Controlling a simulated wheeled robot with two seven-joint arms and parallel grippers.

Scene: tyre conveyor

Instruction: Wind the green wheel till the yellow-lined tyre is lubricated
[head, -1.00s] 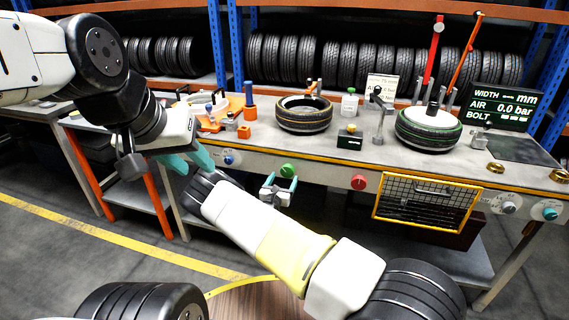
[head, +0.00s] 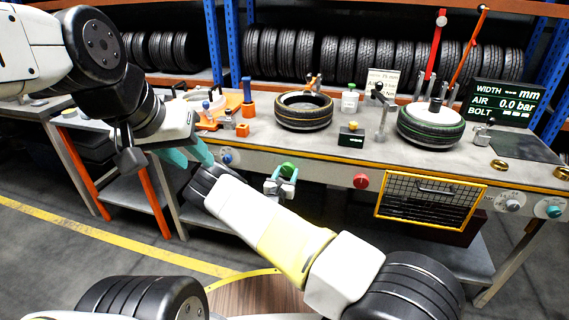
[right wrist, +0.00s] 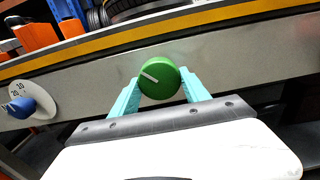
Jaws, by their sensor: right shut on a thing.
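The green wheel (head: 287,169) is on the front panel of the bench. In the right wrist view the green wheel (right wrist: 160,78) shows a white mark pointing to the upper left. My right gripper (head: 280,185) is shut on it, with one teal finger on each side in the right wrist view (right wrist: 160,90). The yellow-lined tyre (head: 304,122) lies flat on the bench above and slightly right of the wheel. My left gripper (head: 187,156) is open and empty in front of the bench's left part, its fingers apart.
A green-lined tyre (head: 430,134) lies at the bench's right. A red knob (head: 361,181), a blue knob (head: 226,156) and a yellow-framed mesh cover (head: 430,199) are on the front panel. A display (head: 505,104) reads AIR 0.0 bar.

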